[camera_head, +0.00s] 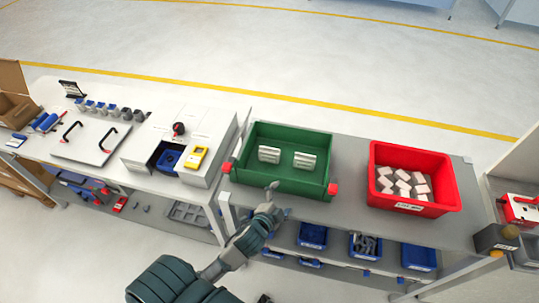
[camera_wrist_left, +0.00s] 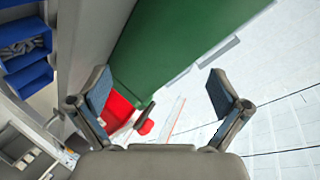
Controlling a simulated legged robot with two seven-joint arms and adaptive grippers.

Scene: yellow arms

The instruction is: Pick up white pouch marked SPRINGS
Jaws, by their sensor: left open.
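Several white pouches (camera_head: 402,181) lie in a loose pile inside the red bin (camera_head: 443,180) on the right of the grey table. A label on the bin's front and the marks on the pouches are too small to read. My left gripper (camera_head: 277,199) is at the front side of the green bin, left of and apart from the red bin. In the left wrist view, its two fingers (camera_wrist_left: 160,86) are spread with nothing between them. My right gripper does not show.
The green bin (camera_head: 258,180) holds two white slotted parts (camera_head: 304,161). Blue bins (camera_head: 313,236) stand on the shelf below the tabletop. A bare strip of grey table (camera_head: 352,190) lies between the green and red bins. A white workbench (camera_head: 95,135) stands to the left.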

